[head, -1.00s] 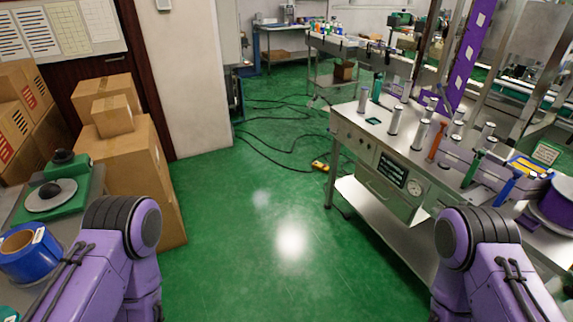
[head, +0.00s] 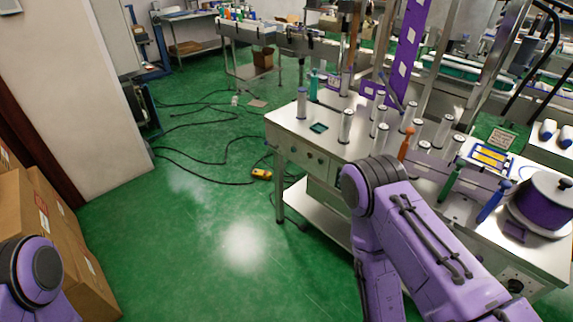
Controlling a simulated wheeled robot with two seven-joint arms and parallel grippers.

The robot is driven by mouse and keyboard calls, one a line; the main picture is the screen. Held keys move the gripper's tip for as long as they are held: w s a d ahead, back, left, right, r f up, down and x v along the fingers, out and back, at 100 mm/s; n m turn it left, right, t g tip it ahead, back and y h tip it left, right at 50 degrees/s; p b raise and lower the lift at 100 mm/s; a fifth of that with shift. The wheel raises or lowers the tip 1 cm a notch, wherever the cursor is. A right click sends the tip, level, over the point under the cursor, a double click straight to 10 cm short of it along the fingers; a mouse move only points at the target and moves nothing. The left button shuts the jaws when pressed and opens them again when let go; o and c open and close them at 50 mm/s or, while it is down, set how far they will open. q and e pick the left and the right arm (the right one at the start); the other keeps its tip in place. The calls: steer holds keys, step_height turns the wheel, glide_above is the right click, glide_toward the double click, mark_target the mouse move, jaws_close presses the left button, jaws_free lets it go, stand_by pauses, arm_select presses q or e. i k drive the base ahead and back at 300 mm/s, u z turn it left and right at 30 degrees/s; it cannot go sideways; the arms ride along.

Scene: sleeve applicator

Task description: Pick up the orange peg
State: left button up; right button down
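The orange peg (head: 406,143) stands upright on the steel machine table (head: 300,129) at the right, among several silver posts. A green peg (head: 450,182) and a blue peg (head: 492,202) stand nearer to me on its right. My purple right arm crosses in front of the table and hides part of it. My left arm shows only at the lower left corner. Neither gripper shows in the head view.
Cardboard boxes (head: 50,235) stand at the left by a white wall. Black cables and a yellow control box (head: 261,174) lie on the green floor. A purple spool (head: 540,207) sits at the table's right.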

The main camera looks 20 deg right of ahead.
mark_target(409, 131)
steer(key=z, duration=0.3)
steer(key=i, duration=1.05)
steer(key=z, duration=1.25)
steer(key=i, duration=0.85)
steer(key=z, duration=0.55)
steer(key=k, duration=0.45)
